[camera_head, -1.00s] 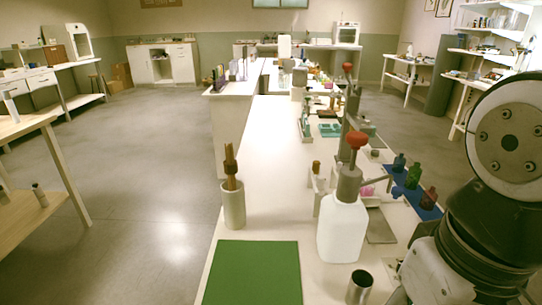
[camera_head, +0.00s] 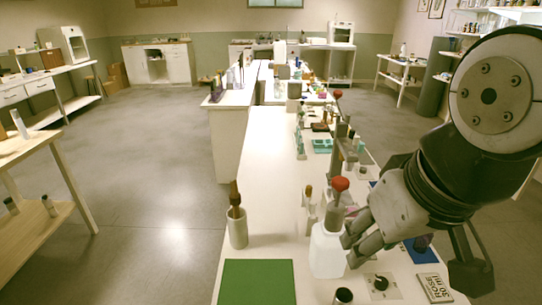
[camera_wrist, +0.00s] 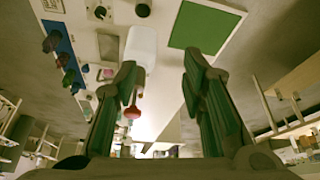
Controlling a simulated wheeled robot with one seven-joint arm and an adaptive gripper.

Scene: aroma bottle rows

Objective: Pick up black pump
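A small black piece (camera_head: 380,283) sits on a pale square pad near the table's front edge. It is too small to tell surely whether it is the black pump. It also shows at the top of the wrist view (camera_wrist: 100,12). My gripper (camera_wrist: 160,62) is open and empty, with its two dark fingers well apart. The white bottle (camera_head: 328,252) with a grey neck and red knob (camera_head: 340,184) stands upright close to the gripper in the head view. In the wrist view the bottle (camera_wrist: 141,45) is partly hidden by the left finger.
A green mat (camera_head: 257,282) lies at front left, with a cup of brown sticks (camera_head: 237,233) behind it. A dark-mouthed cup (camera_head: 343,296) stands near the front edge. A label card (camera_head: 436,287) lies at right. Coloured bottles stand on a blue tray (camera_wrist: 66,45).

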